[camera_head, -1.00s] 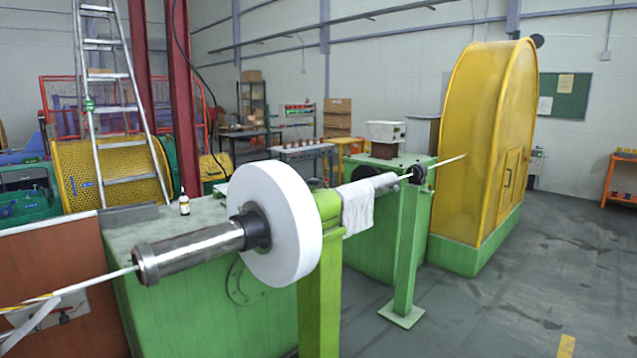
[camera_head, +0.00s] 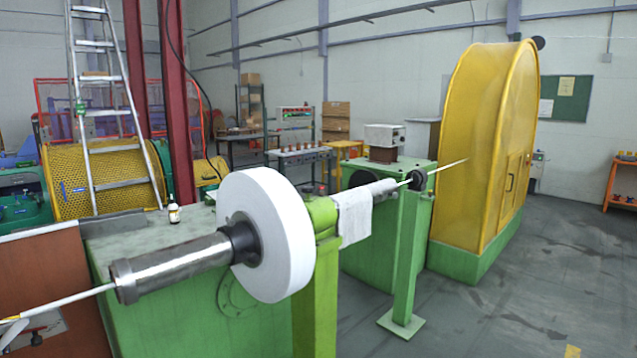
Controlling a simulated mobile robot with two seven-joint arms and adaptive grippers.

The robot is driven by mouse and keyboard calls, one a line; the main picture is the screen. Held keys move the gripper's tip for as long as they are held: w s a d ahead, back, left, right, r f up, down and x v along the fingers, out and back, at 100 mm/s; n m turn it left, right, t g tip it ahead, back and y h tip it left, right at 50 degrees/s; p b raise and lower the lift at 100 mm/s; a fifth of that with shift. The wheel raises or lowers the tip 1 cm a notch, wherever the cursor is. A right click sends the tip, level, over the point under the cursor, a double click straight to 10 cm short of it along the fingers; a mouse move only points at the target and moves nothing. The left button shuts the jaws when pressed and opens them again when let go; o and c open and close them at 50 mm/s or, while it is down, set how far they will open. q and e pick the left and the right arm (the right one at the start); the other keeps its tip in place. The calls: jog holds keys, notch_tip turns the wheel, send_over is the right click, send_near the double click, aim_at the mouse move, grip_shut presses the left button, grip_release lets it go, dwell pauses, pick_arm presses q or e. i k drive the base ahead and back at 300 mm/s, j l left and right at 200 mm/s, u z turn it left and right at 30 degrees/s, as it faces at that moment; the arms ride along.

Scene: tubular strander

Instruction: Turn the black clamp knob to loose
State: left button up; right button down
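Neither of my grippers is in view. I cannot tell for certain which part is the black clamp knob. A black collar (camera_head: 242,244) sits on the steel shaft (camera_head: 175,267), against the large white disc (camera_head: 283,238). Another black round part (camera_head: 418,179) sits at the top of the green post (camera_head: 405,250). A small dark knob-like part (camera_head: 36,338) shows at the lower left edge, too small to make out clearly.
A green machine bed (camera_head: 180,310) stands below the shaft, with a small bottle (camera_head: 174,213) on top. A white cloth (camera_head: 355,217) hangs beyond the disc. A tall yellow housing (camera_head: 487,150) stands behind. Grey floor (camera_head: 520,310) is open at right.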

aim_at(308, 189)
jog(key=i+l, duration=0.35)
jog(key=l, duration=0.15)
jog(key=i+l+z, duration=0.1)
jog(key=i+l, duration=0.3)
jog(key=l, duration=0.05)
